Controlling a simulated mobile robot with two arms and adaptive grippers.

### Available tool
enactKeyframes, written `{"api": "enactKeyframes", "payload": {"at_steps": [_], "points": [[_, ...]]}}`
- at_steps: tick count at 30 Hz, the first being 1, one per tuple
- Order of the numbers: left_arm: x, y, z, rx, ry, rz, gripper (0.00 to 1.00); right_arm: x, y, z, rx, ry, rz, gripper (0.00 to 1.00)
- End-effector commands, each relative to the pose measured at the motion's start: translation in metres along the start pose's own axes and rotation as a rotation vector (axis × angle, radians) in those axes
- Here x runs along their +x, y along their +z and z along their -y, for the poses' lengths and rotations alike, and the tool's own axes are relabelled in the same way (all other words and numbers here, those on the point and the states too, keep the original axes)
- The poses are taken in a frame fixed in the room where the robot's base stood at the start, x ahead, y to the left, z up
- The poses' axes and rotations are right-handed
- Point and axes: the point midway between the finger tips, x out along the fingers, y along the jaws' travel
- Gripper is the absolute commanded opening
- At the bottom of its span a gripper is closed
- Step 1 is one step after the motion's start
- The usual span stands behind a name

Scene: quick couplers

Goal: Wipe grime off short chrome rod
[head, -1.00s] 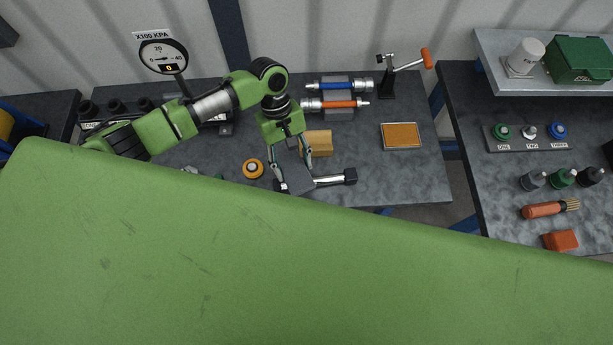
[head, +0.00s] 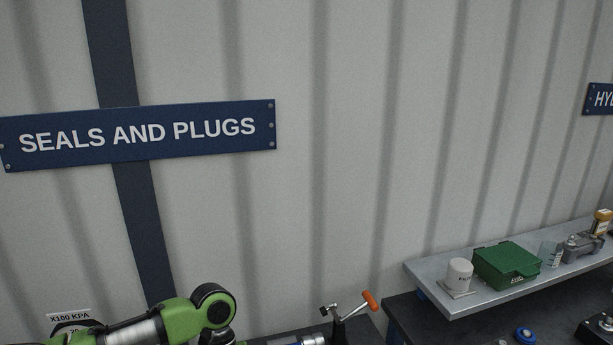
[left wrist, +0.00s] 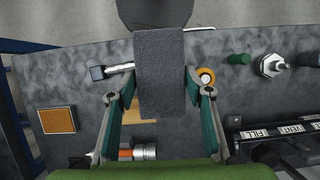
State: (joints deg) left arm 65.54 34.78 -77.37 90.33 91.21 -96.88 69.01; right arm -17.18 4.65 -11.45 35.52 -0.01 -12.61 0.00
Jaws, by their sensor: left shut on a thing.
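In the left wrist view, the short chrome rod (left wrist: 121,68) lies on the grey bench, with a dark square block (left wrist: 97,72) at its left end. The rest of it is hidden behind a dark grey cloth-like pad (left wrist: 158,70). My left gripper (left wrist: 160,82) is shut on this pad, one finger on each side, over the rod. I cannot tell whether the pad touches the rod, and no grime can be made out. In the head view, only part of my left arm shows at the bottom; the gripper, rod and pad are out of frame. My right gripper is in neither view.
The wrist view shows an orange ring (left wrist: 206,76), green plug (left wrist: 239,59), metal fitting (left wrist: 272,66), tan block (left wrist: 145,114), framed amber pad (left wrist: 57,120) and labelled rack (left wrist: 285,132) around the pad. The head view shows a shelf (head: 440,297) with a green box (head: 506,265).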

Motion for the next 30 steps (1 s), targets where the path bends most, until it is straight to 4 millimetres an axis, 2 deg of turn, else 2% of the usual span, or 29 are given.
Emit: {"api": "enactKeyframes", "payload": {"at_steps": [1, 3, 12, 18, 30], "points": [[0.001, -0.001, 0.008, 0.035, -0.017, -0.010, 0.24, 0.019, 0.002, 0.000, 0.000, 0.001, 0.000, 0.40], [-0.005, 0.007, 0.018, 0.082, -0.037, -0.009, 0.24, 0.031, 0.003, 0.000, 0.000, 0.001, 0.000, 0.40], [-0.019, 0.040, 0.057, 0.208, -0.087, -0.004, 0.24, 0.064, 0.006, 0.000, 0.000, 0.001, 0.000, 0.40], [-0.022, 0.050, 0.066, 0.230, -0.095, -0.002, 0.24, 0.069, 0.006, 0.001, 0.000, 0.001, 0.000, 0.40], [-0.022, 0.051, 0.067, 0.232, -0.096, 0.000, 0.24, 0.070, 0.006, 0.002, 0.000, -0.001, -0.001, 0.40]]}}
